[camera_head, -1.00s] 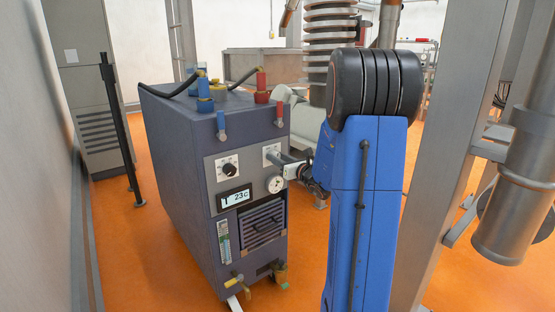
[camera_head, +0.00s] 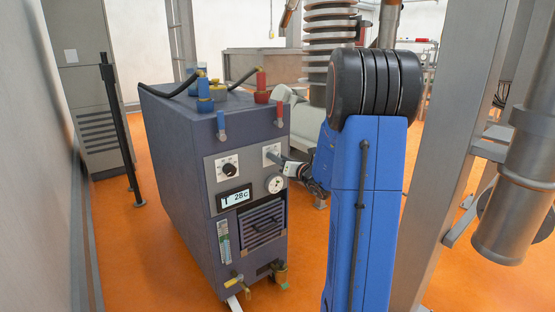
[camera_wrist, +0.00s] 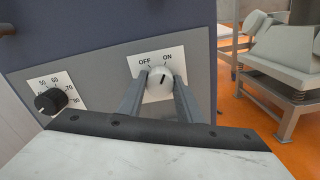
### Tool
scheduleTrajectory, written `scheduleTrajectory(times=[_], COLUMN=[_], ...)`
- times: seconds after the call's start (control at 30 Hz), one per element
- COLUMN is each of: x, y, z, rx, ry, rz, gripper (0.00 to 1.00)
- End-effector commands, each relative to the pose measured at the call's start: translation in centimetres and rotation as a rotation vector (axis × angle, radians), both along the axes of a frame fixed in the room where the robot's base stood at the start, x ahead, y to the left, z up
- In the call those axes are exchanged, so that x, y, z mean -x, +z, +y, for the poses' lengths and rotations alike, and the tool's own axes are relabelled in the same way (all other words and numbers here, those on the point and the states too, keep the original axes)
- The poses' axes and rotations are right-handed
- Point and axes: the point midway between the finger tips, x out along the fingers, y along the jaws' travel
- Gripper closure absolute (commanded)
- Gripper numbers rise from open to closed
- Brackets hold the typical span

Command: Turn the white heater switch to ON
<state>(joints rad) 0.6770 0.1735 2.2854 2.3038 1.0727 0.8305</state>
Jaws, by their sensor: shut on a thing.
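The white heater switch (camera_wrist: 158,84) is a round knob on a white plate (camera_wrist: 178,55) marked OFF and ON. Its dark pointer line leans up and slightly right, toward the ON label. My gripper (camera_wrist: 161,80) has one finger on each side of the knob and is shut on it. The heater's display (camera_head: 235,197) reads 28c.
A black temperature dial (camera_wrist: 50,101) sits left of the switch. A round gauge (camera_head: 274,184) is just below my gripper. Red and blue valves with hoses stand on the heater's top. A grey steel post (camera_head: 455,150) stands to the right of my arm.

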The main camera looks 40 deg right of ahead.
Motion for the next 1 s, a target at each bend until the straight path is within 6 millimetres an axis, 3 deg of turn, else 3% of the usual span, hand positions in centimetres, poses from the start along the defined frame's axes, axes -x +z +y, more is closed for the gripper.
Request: scheduleTrajectory(times=[0.03,0.1,0.53,1.0], x=[0.0,0.0,1.0,9.6], y=[-0.1,-0.1,0.0,0.0], z=[0.0,0.0,-0.1,-0.5], rx=[-0.001,-0.001,0.001,0.0], ry=[0.0,-0.001,-0.001,-0.005], rz=[0.002,0.001,0.0,0.001], gripper=[0.61,0.49,0.49,0.49])
